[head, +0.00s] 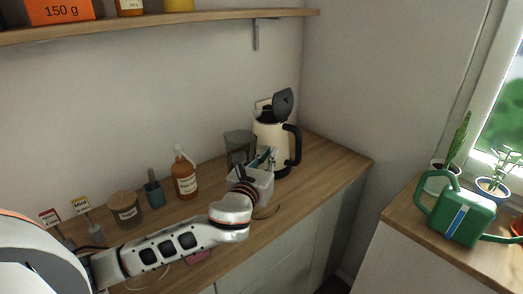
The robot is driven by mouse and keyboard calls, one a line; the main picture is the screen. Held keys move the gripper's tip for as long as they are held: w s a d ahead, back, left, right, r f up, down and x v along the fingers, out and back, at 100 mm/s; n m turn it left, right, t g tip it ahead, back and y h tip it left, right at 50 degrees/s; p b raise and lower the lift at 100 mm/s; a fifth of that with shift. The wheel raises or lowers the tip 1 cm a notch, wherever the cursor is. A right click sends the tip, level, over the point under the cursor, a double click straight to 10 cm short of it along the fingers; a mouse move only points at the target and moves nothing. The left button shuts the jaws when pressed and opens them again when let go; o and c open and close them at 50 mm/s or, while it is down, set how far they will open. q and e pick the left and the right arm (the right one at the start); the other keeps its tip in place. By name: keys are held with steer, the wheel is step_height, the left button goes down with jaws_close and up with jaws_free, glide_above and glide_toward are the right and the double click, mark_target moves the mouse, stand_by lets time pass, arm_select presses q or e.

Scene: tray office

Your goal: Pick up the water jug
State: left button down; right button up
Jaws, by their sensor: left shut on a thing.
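The water jug (238,144), a grey, see-through vessel, stands upright near the back of the wooden counter, left of the kettle. Its lower part is hidden behind a light box and my gripper. My left arm reaches in from the left along the counter. My left gripper (243,187) is at the jug's near side, beside the box, and is shut on the jug. Its fingertips are mostly hidden, and so is the exact contact. I cannot tell whether the jug's base touches the counter. My right gripper is not in view.
A light box (258,183) with pen-like things stands close to my gripper. A cream kettle (268,138) with its lid up stands just right of the jug. An orange-brown bottle (184,177) stands left. A shelf (180,23) hangs above. A green watering can (458,217) stands far right.

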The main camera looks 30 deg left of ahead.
arm_select(q)
steer(key=shift+s+d+r, duration=0.1)
steer(key=shift+s+d, duration=0.2)
steer(key=shift+d, duration=0.35)
steer(key=shift+s+d, duration=0.25)
steer(key=shift+d, duration=0.4)
steer(key=shift+s+d+r, duration=0.1)
steer(key=shift+s+d, duration=0.2)
steer(key=shift+d, duration=0.35)
steer(key=shift+d+f, duration=0.1)
